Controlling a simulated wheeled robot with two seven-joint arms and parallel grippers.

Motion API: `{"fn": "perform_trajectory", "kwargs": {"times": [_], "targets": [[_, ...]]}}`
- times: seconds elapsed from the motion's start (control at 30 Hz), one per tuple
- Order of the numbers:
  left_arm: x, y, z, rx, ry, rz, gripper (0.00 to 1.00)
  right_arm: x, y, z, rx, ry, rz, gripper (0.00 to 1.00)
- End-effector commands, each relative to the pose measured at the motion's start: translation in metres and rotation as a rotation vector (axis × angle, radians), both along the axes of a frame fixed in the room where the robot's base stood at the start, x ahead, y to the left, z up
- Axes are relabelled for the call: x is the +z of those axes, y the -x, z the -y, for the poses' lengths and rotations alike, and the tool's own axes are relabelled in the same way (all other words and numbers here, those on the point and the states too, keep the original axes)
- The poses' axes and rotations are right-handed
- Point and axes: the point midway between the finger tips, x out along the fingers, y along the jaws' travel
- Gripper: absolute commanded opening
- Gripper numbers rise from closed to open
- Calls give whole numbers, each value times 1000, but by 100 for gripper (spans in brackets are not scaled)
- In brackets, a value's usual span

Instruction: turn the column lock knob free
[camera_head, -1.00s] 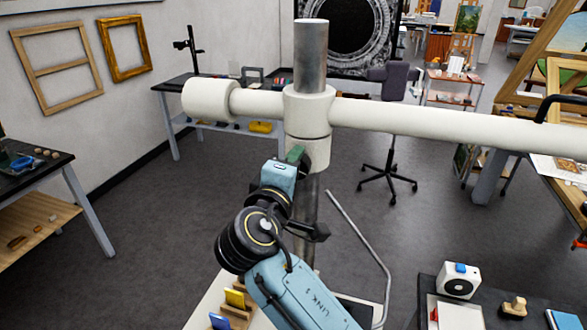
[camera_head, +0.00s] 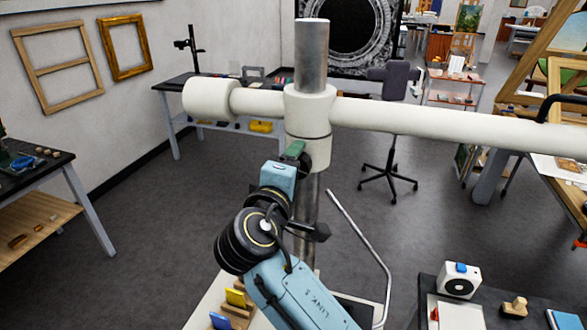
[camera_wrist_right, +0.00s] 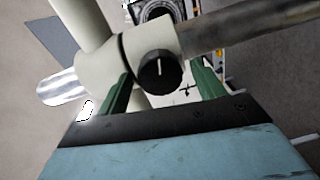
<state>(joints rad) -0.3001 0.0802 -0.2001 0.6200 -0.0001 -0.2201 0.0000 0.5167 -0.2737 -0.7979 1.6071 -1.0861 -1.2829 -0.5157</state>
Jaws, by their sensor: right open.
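The lock knob (camera_wrist_right: 160,72) is round and black with a white line on its face, upright in the right wrist view. It sits on the white collar (camera_wrist_right: 98,70) around the metal column (camera_wrist_right: 235,25). My right gripper (camera_wrist_right: 160,75) is open, with one green finger on each side of the knob. I cannot tell if the fingers touch it. In the head view my right gripper (camera_head: 293,151) is up at the white collar (camera_head: 309,110) on the column (camera_head: 311,55); the knob is hidden there. My left gripper is not in view.
A long white boom (camera_head: 430,117) runs across in front of me from the collar. A bent metal rod (camera_head: 360,240) stands right of my arm. A dark table (camera_head: 515,310) with a white box (camera_head: 458,281) is at lower right. The floor beyond is clear around an office chair (camera_head: 390,180).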

Motion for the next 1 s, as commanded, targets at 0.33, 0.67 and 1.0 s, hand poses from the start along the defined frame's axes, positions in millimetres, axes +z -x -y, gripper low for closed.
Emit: {"fn": "perform_trajectory", "kwargs": {"times": [0.33,0.67,1.0], "targets": [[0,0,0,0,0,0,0,2,52,-14,3,-3,-1,68],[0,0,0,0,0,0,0,3,71,-18,1,0,-1,68],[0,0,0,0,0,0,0,-24,70,0,-16,-72,-79,68]]}}
